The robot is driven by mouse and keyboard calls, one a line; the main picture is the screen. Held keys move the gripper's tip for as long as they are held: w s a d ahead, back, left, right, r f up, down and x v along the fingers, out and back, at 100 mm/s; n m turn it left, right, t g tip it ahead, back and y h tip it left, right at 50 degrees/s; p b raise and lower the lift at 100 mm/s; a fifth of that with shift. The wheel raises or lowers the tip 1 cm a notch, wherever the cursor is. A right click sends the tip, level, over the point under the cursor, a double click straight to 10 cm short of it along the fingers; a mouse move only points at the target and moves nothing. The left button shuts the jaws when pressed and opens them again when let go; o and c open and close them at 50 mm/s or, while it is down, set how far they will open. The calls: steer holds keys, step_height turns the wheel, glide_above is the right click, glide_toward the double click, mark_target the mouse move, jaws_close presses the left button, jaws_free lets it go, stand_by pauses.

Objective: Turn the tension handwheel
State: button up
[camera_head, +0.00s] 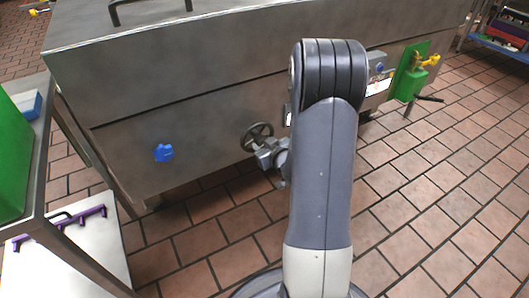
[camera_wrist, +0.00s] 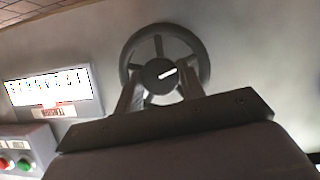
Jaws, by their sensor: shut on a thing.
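The tension handwheel (camera_head: 257,137) is a dark spoked wheel on the front panel of the steel machine. In the wrist view the handwheel (camera_wrist: 186,44) has a dark hub with a white mark that tilts up to the right. My gripper (camera_wrist: 158,84) reaches it from below in that view, with one finger on each side of the hub, and is shut on it. My gripper (camera_head: 266,150) also shows at the wheel in the head view. A white scale (camera_wrist: 50,88) with a "TENSION" label is left of the wheel. The scale's pointer is too small to read.
A control box with a red button (camera_wrist: 3,163) and a green button (camera_wrist: 24,164) sits below the scale. A blue knob (camera_head: 163,153) is on the machine's left front. A metal table (camera_head: 42,200) stands at the left. Tiled floor (camera_head: 440,200) is open at the right.

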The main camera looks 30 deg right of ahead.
steer(key=n+h+b, duration=0.1)
steer(key=b, duration=0.2)
steer(key=n+b, duration=0.1)
steer(key=b, duration=0.2)
steer(key=shift+a+f+h, duration=0.1)
steer(key=shift+f+h, duration=0.2)
steer(key=shift+h, duration=0.1)
steer(key=shift+r+n+b, duration=0.1)
steer(key=shift+n+b, duration=0.5)
steer(key=shift+b, duration=0.45)
steer(key=shift+r+h+b, duration=0.2)
steer(key=shift+h+b, duration=0.15)
steer(key=shift+h, duration=0.05)
steer(key=o, duration=1)
steer(key=p+v, duration=0.3)
steer(key=v, duration=0.7)
steer(key=shift+s, duration=0.45)
